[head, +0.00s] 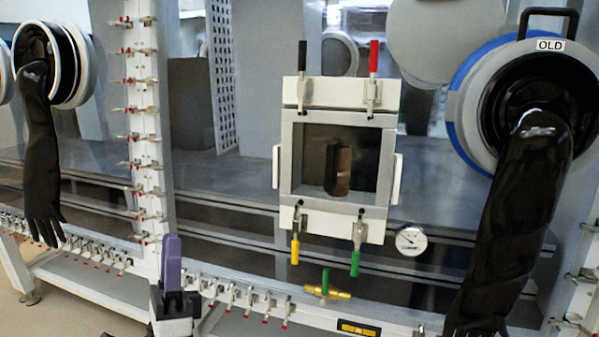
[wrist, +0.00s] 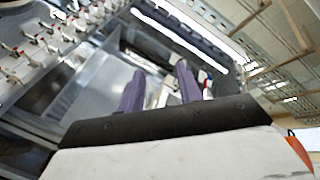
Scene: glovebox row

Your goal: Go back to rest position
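My gripper (head: 172,245) shows at the bottom of the head view, left of centre, with a purple finger pointing up in front of the glovebox frame. In the wrist view my gripper (wrist: 158,76) has its two purple fingers apart with nothing between them. It is open and empty. In the head view the fingers overlap, so their gap does not show there.
A small framed door (head: 287,165) with coloured handles is at the centre. A black glove (head: 515,220) hangs at right from a port marked OLD, another black glove (head: 38,150) at left. A gauge (head: 411,240) and a brass valve (head: 327,291) sit low.

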